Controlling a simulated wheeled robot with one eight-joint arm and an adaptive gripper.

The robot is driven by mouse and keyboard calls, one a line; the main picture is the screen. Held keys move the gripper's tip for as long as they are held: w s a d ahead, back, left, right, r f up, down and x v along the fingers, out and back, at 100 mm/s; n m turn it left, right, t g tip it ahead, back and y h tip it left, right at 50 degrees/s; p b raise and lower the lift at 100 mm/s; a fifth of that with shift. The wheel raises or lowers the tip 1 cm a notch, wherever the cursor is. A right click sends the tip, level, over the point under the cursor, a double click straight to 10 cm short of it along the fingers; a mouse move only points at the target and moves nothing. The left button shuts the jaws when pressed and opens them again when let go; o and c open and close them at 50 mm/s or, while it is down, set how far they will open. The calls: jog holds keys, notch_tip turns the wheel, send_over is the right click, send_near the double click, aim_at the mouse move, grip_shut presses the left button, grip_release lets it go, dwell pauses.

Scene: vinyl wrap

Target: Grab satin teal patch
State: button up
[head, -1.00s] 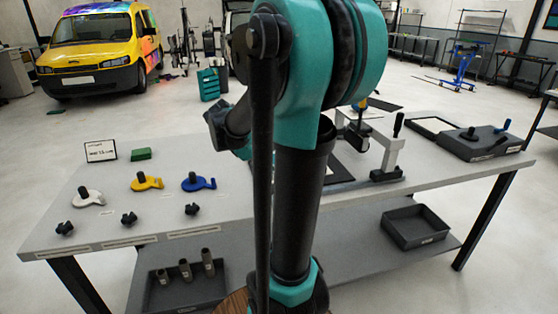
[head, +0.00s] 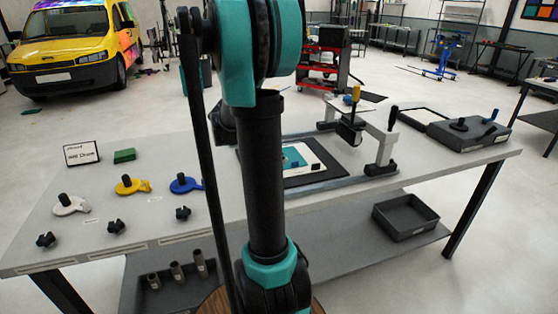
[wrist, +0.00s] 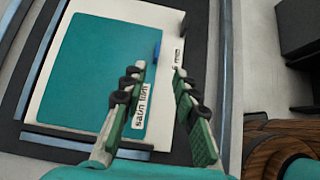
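The satin teal patch (wrist: 95,65) is a flat teal rectangle on a white sheet (wrist: 65,113) in the wrist view. A white label reading "satin" and further unclear text lies along its right edge. Part of the teal and white piece (head: 292,158) also shows in the head view, on a black mat (head: 318,167), partly behind my arm. Any contact is unclear. The head view hides the gripper.
A grey frame with upright handles (head: 383,140) stands right of the mat. White, yellow (head: 130,185) and blue tools lie at the left, with black knobs in front. A dark box (head: 468,133) sits at the right end. An empty bin (head: 405,217) is on the lower shelf.

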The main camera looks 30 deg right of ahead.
jog(key=shift+w+d+r+x, duration=0.1)
jog(key=shift+x, duration=0.95)
jog(key=shift+w+d+r+x, duration=0.1)
jog(key=shift+x, duration=0.95)
jog(key=shift+w+d+r+x, duration=0.1)
jog(key=shift+x, duration=0.95)
jog(key=shift+f, duration=0.1)
jog(key=shift+c, duration=0.6)
grip_shut()
